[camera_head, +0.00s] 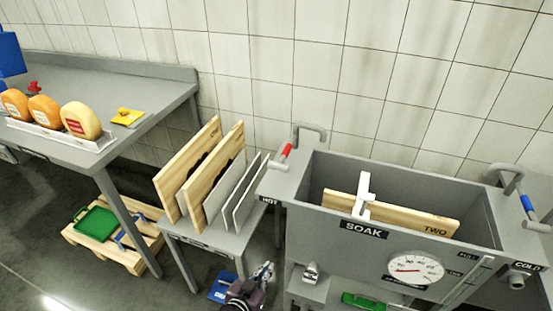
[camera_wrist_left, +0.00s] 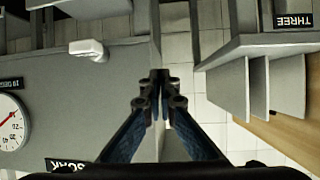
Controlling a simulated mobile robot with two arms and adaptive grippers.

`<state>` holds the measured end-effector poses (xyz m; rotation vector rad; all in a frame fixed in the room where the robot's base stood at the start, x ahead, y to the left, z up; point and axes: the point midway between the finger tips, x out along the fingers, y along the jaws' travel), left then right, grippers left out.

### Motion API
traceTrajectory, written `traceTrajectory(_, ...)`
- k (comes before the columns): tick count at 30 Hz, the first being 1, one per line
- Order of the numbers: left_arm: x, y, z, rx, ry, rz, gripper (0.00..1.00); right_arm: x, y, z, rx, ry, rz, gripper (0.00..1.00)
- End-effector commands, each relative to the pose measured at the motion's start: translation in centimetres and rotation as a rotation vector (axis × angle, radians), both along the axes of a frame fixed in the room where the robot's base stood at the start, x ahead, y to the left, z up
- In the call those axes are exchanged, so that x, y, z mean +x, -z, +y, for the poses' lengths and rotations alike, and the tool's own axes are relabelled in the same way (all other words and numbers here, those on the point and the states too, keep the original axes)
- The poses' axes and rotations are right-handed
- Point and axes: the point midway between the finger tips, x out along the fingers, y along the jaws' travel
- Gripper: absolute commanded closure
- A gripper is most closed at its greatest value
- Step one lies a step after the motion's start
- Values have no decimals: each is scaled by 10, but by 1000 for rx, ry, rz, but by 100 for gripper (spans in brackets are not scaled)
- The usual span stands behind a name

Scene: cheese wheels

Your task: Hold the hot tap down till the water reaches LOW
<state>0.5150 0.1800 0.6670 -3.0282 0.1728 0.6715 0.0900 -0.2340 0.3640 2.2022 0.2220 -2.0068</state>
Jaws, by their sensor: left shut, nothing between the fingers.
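The hot tap (camera_head: 308,131) with its red lever (camera_head: 287,152) stands at the left back corner of the grey SOAK tank (camera_head: 300,190), above the HOT label (camera_head: 268,200). A level gauge (camera_head: 467,280) with small FULL and LOW labels is on the tank's front right; its water level cannot be made out. My left gripper (camera_head: 264,271) is low in front of the tank's left side, well below and apart from the red lever. Its fingers are shut and empty, as the left wrist view (camera_wrist_left: 160,82) also shows. My right gripper is not in view.
A board marked TWO (camera_head: 400,214) with a white piece stands in the tank. The cold tap's blue lever (camera_head: 528,206) is at the right. A low rack (camera_head: 205,240) of boards stands left of the tank. A dial (camera_head: 415,269) is on the tank front.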

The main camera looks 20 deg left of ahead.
Motion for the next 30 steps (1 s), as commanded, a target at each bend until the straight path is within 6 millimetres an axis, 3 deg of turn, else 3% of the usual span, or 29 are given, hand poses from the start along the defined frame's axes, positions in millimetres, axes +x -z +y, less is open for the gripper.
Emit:
traceTrajectory(1,19,-49,2,-11,-11,-82,100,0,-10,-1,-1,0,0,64)
traceTrajectory(6,57,-181,9,-34,-41,-324,100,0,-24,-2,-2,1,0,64)
traceTrajectory(9,65,-243,15,-43,-57,-435,100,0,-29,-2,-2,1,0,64)
traceTrajectory(12,68,-285,19,-48,-68,-512,100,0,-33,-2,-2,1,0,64)
traceTrajectory(15,68,-310,22,-51,-74,-558,100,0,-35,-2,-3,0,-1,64)
traceTrajectory(18,68,-319,23,-53,-77,-576,100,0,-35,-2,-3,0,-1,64)
traceTrajectory(30,72,-321,23,-53,-77,-577,100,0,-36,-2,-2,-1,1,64)
